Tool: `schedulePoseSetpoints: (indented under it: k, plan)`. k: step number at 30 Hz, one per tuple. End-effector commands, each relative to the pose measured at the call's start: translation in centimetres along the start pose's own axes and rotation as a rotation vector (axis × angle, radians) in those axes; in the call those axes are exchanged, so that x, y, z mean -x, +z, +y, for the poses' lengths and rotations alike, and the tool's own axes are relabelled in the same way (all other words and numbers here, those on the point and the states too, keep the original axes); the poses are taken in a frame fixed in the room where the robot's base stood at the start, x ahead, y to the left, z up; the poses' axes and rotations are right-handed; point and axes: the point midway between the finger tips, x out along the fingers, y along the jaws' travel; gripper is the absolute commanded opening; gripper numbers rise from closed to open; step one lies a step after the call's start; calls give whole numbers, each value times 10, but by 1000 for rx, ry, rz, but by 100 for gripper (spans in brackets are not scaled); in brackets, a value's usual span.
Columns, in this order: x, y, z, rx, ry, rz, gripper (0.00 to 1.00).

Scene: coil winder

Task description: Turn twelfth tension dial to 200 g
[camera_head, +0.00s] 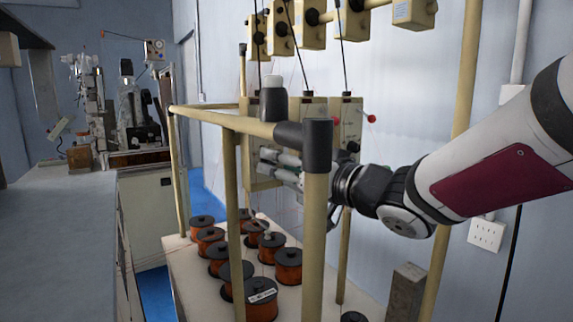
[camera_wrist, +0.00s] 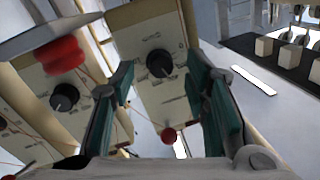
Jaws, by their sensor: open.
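In the wrist view a black round tension dial (camera_wrist: 159,63) with a light pointer mark sits on a cream panel (camera_wrist: 150,35). A printed scale surrounds it, too small to read. My gripper (camera_wrist: 162,76) is open, its teal-padded fingers on either side of the dial in the picture; contact is not visible. A second black dial (camera_wrist: 64,97) is on the neighbouring panel to the left. In the head view my gripper (camera_head: 268,161) is by the cream tension units (camera_head: 308,108), partly hidden by a frame post. I cannot tell which dial is the twelfth.
A cream tube frame (camera_head: 229,121) with a black corner joint stands before the units. Several copper wire spools (camera_head: 262,298) stand on the shelf below. A red knob (camera_wrist: 168,135) shows between my fingers. Cream boxes (camera_head: 311,24) hang above; a grey bench (camera_head: 65,235) is left.

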Motion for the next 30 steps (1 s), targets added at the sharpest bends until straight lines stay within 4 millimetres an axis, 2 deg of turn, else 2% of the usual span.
schedulePoseSetpoints:
  k: [4, 13, 14, 19, 30]
  plan:
    - [-10, 0, 0, -1, 0, 0, 42]
    - [-12, 0, 0, 0, 0, 1, 42]
    - [-12, 0, 0, 0, 0, 1, 38]
    - [-11, 0, 0, 0, 0, 1, 0]
    - [-11, 0, 0, 37, 2, -5, 0]
